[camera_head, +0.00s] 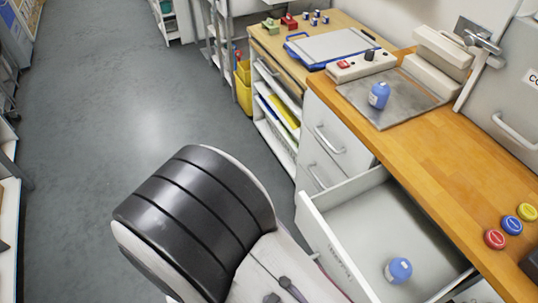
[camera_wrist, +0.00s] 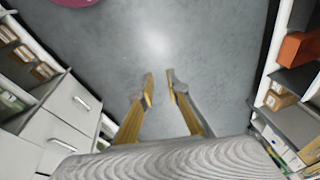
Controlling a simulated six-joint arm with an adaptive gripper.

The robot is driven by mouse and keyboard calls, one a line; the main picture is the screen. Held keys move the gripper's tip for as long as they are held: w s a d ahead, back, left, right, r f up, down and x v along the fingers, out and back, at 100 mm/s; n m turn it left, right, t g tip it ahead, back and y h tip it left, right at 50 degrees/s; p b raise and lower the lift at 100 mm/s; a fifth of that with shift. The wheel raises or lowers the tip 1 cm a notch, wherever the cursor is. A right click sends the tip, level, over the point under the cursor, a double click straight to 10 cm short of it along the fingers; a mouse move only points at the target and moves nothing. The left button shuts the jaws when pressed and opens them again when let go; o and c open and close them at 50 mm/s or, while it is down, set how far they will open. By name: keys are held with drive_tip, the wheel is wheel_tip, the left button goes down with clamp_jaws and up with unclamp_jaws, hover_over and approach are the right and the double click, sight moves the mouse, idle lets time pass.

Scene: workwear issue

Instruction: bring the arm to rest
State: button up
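My gripper (camera_wrist: 160,90) shows in the wrist view with its two yellow-and-grey fingers apart. Nothing is between them, and bare grey floor lies beyond the tips. In the head view a thick black-and-white link of my arm fills the lower middle, over the floor and left of the open drawer. My gripper cannot be made out in that view.
An open drawer (camera_head: 350,209) juts out below the wooden counter (camera_head: 455,152) and holds a blue bottle (camera_head: 398,270). Another blue bottle (camera_head: 379,95) is on a metal plate (camera_head: 403,110). The floor (camera_head: 120,110) at left is clear.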

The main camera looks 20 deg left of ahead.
drive_tip(key=w+d+r+g, duration=0.1)
drive_tip(key=w+d+r, duration=0.3)
drive_tip(key=r, duration=0.5)
drive_tip(key=w+d+r+g, duration=0.1)
drive_tip(key=d+r, duration=0.5)
drive_tip(key=r, duration=0.3)
drive_tip(key=w+d+r+m+t, duration=0.1)
drive_tip(key=d+r+m+t, duration=0.1)
drive_tip(key=d+r, duration=0.4)
drive_tip(key=w+d+r+m+t+h, duration=0.1)
drive_tip(key=d+r, duration=0.5)
drive_tip(key=d, duration=1.1)
drive_tip(key=w+d+r+m+t+h, duration=0.1)
drive_tip(key=w+d+r+m+t, duration=0.2)
drive_tip(key=d+r, duration=0.4)
drive_tip(key=d+m, duration=0.1)
drive_tip(key=d, duration=0.3)
drive_tip(key=shift+d+t, duration=0.2)
drive_tip(key=shift+t, duration=0.2)
